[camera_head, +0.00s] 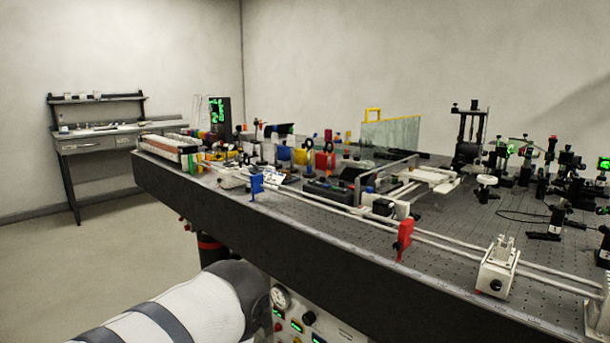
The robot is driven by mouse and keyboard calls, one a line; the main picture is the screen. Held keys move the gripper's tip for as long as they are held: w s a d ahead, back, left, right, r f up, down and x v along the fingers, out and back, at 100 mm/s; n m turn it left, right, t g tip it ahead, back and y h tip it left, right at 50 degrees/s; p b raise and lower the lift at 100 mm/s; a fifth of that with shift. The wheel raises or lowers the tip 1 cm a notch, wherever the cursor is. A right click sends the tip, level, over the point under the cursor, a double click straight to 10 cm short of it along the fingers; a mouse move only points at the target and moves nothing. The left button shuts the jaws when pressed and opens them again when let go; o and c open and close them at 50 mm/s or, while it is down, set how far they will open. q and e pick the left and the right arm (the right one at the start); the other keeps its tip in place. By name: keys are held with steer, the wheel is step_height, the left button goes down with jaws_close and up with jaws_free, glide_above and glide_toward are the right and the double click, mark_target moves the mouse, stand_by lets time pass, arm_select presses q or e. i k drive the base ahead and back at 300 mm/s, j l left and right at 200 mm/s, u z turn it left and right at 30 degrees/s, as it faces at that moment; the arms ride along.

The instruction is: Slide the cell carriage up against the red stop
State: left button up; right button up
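The cell carriage appears to be the white block (497,268) with a small pronged holder on top. It sits on a pair of pale rails (450,245) along the table's front edge. The red stop (404,238) stands upright at the same rails, to the left of the carriage. A clear stretch of rail lies between them, so they are apart. A blue stop-like piece (257,186) stands farther left along the rails. Neither of my grippers is in view. A white arm link of mine with dark bands fills the lower left.
The dark optical table (330,240) is crowded with mounts at back and right. A white and black block (388,207) sits by the rails, left of the red stop. A yellow-handled clear panel (390,133) stands behind. A side bench (90,140) stands far left; floor between is clear.

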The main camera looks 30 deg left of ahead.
mark_target(499, 262)
steer(key=i+u, duration=0.2)
steer(key=u, duration=0.3)
steer(key=i+u, duration=0.2)
steer(key=u, duration=0.25)
steer(key=i+l+u, duration=0.15)
steer(key=u, duration=0.35)
steer(key=z, duration=1.2)
